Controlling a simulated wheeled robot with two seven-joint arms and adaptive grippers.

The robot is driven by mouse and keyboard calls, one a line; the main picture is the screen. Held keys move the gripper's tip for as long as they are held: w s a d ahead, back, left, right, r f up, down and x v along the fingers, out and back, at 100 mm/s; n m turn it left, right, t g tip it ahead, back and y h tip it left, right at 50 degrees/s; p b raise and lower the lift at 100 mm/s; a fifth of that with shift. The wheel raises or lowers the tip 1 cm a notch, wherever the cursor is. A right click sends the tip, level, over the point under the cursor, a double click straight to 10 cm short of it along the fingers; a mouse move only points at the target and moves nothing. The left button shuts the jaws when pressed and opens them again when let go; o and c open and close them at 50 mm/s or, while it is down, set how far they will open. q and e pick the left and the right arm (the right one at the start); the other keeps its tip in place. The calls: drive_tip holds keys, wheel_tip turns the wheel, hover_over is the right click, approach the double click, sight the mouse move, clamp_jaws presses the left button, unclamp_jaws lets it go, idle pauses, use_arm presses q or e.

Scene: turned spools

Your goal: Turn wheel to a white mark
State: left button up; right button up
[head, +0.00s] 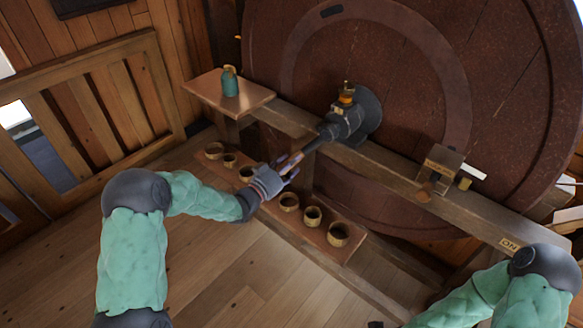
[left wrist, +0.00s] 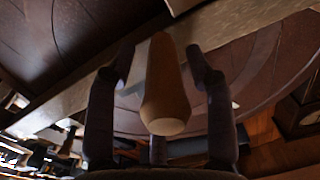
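The big red-brown wooden wheel (head: 420,90) fills the upper right of the head view. A dark crank hub (head: 350,118) sits at its middle, with an arm reaching down-left to a pale wooden handle (head: 292,160). A short white mark (head: 473,171) shows at the wheel's lower right, beside a small wooden bracket (head: 440,166). My left gripper (head: 290,170) is at the handle. In the left wrist view the handle (left wrist: 164,95) stands between its two fingers, with gaps on both sides. My right gripper is nearly all below the head view; only a dark bit (head: 375,324) shows.
A beam (head: 400,178) runs across the wheel's front. A shelf (head: 228,92) at its left end bears a teal bottle (head: 230,82). A lower board (head: 268,205) holds several small cups. An "ON" label (head: 509,244) is on the beam's right end. A wooden railing (head: 85,110) stands left.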

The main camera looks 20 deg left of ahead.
use_arm(q)
drive_tip(key=shift+d+f, duration=0.15)
drive_tip(key=shift+f, duration=0.05)
drive_tip(key=shift+s, duration=0.1)
drive_tip(key=shift+s+f, duration=0.1)
drive_tip(key=shift+s, duration=0.15)
drive_tip(key=v, duration=1.1)
drive_tip(key=shift+a+r, duration=0.2)
drive_tip(key=shift+a, duration=0.05)
drive_tip(key=shift+s+a, duration=0.1)
drive_tip(key=shift+s, duration=0.05)
